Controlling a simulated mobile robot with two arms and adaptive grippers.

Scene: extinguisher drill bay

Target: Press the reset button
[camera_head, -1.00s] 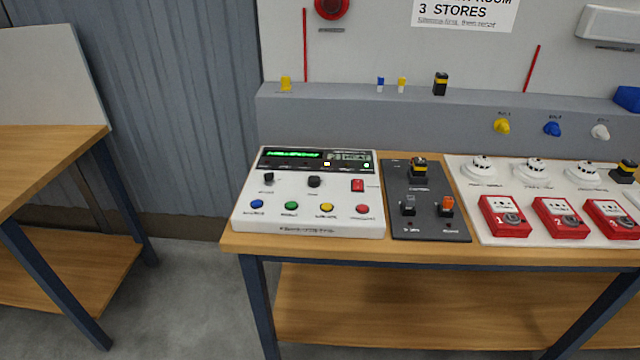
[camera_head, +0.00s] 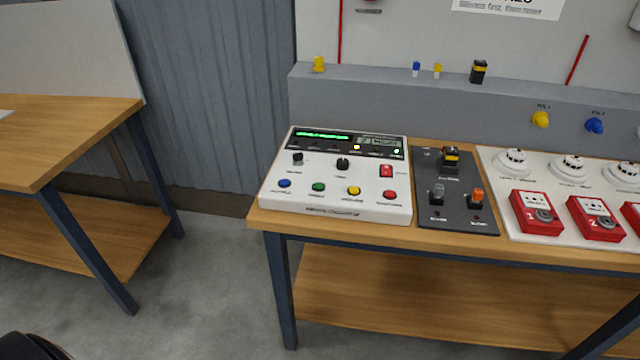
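A white control panel (camera_head: 335,208) sits at the left end of the workbench. Along its front edge are a blue button (camera_head: 285,183), a green button (camera_head: 318,187), a yellow button (camera_head: 353,190) and a red button (camera_head: 390,195). Their labels are too small to read, so I cannot tell which is the reset button. A green display (camera_head: 322,134) and small lit lamps run along the top. Neither gripper is in view. A dark rounded shape shows at the bottom left corner.
A dark switch plate (camera_head: 455,215) lies right of the panel. Farther right a white board (camera_head: 505,200) carries red call boxes (camera_head: 536,212) and white detectors (camera_head: 514,160). Another wooden table (camera_head: 85,125) stands at the left. Grey floor (camera_head: 195,280) is free between the tables.

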